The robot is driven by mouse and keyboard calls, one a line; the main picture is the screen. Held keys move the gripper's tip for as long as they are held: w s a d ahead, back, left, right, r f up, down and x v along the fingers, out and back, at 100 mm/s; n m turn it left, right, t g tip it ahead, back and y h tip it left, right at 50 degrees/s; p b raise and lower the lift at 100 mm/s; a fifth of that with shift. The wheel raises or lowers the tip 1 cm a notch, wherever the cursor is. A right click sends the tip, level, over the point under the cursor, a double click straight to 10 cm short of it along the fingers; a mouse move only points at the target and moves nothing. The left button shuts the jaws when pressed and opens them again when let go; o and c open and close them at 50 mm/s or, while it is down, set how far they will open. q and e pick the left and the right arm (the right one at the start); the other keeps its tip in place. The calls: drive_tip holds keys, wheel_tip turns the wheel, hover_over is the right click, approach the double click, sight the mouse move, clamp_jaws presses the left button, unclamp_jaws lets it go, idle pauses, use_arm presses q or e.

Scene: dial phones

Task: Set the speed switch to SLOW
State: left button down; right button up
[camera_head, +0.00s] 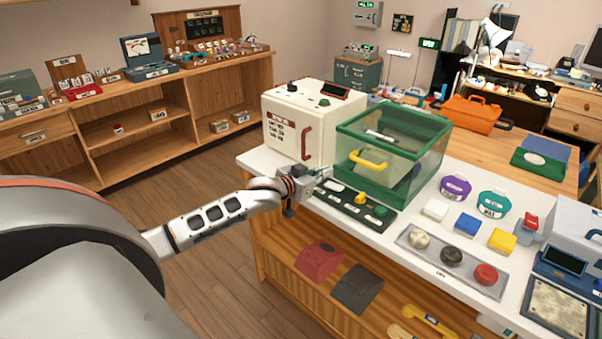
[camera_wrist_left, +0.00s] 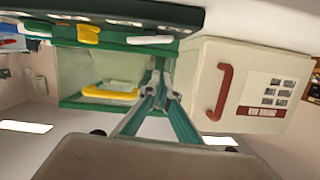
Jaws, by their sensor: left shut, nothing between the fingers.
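A dark green control strip (camera_head: 350,208) lies on the white counter before a green-framed clear case (camera_head: 395,143). It carries a white piece (camera_head: 334,186), a yellow piece (camera_head: 361,198) and a green button (camera_head: 380,210). The strip also shows along the top of the left wrist view, with a white piece (camera_wrist_left: 150,40) and a yellow one (camera_wrist_left: 88,34). I cannot tell which control is the speed switch; its label is unreadable. My left gripper (camera_head: 321,178) is shut and empty at the strip's left end, its fingertips (camera_wrist_left: 159,82) close to the white piece. Contact is unclear. My right gripper is out of view.
A cream box (camera_head: 282,125) with a red handle stands left of the case. The case has a yellow handle (camera_head: 368,160). Right of the strip are coloured blocks and a grey plate (camera_head: 440,258) with round knobs. Open floor (camera_head: 205,280) lies left of the counter.

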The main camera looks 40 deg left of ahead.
use_arm(q)
drive_tip(key=v, duration=1)
drive_tip(key=shift+a, duration=0.3)
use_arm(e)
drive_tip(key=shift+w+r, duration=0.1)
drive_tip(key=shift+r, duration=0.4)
use_arm(q)
drive_tip(key=shift+f, duration=0.1)
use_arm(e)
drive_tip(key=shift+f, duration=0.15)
